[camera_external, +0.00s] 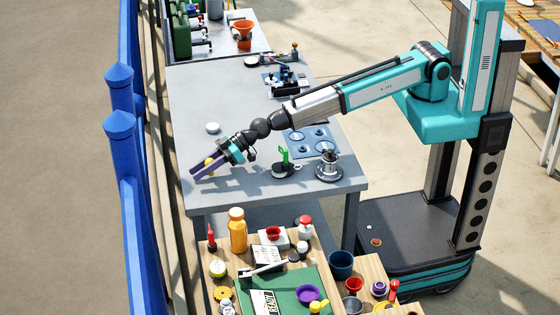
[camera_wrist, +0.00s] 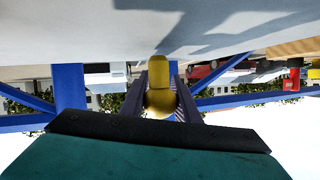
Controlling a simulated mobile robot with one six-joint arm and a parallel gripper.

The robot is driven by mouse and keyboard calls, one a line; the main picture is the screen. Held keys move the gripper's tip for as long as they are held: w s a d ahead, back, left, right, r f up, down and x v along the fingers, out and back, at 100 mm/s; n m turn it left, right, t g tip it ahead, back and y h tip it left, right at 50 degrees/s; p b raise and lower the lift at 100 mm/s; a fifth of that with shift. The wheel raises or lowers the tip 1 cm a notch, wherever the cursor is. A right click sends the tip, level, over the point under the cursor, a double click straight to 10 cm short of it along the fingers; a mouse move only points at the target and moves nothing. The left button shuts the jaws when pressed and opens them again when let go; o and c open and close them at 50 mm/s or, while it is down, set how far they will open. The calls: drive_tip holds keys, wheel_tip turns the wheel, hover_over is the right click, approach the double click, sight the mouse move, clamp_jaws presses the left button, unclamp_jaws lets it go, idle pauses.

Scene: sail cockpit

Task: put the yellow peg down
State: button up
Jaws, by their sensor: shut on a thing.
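The yellow peg (camera_wrist: 160,75) is between the two purple fingers of my gripper (camera_wrist: 161,88) in the wrist view, with a rounder yellow part nearer the camera. In the external view only a small bit of the yellow peg (camera_external: 209,162) shows between the fingers. My gripper (camera_external: 203,170) is shut on it, tilted down over the left front part of the grey table (camera_external: 235,195). The fingertips are close to the table top. I cannot tell whether the peg touches it.
A white round disc (camera_external: 212,128) lies behind my gripper. To the right are a blue plate with round spots (camera_external: 312,138), a black and green device (camera_external: 285,165) and a silver round fitting (camera_external: 328,167). A blue fence (camera_external: 125,160) runs along the left.

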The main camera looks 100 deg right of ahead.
drive_tip(key=shift+f, duration=0.4)
drive_tip(key=shift+f, duration=0.15)
drive_tip(key=o, duration=1)
drive_tip(key=shift+r, duration=0.25)
drive_tip(key=shift+s+d, duration=0.15)
drive_tip(key=shift+s, duration=0.35)
drive_tip(key=shift+b+v, duration=1.55)
drive_tip(key=shift+v, duration=3.95)
drive_tip(key=shift+w, duration=0.15)
drive_tip(key=shift+p+x, duration=0.9)
drive_tip(key=shift+x, duration=2.6)
